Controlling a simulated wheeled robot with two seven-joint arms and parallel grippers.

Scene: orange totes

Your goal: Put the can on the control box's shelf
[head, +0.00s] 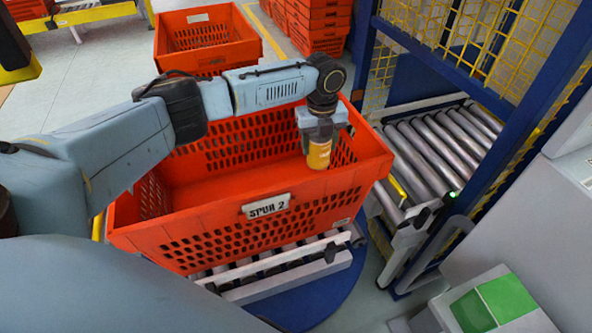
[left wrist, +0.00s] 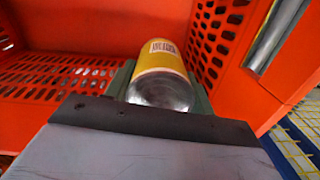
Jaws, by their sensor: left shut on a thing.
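A yellow-orange can (head: 319,154) is held in my left gripper (head: 320,138), inside the right end of the orange tote (head: 262,209) labelled SPUR 2. The gripper points down and is shut on the can, whose lower part hangs below the fingers. In the left wrist view the can (left wrist: 158,75) shows its silver end and a barcode label between the fingers (left wrist: 160,90). I cannot tell whether the can touches the tote floor. A grey box with green panels (head: 492,303) is at the bottom right; I cannot tell whether it is the control box's shelf. My right gripper is not in view.
A roller conveyor (head: 440,145) and blue posts with yellow mesh (head: 478,45) stand right of the tote. A large light-grey housing (head: 520,225) is at the right. Another orange tote (head: 205,42) and stacked totes (head: 308,22) are behind. Floor shows between the tote and the grey housing.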

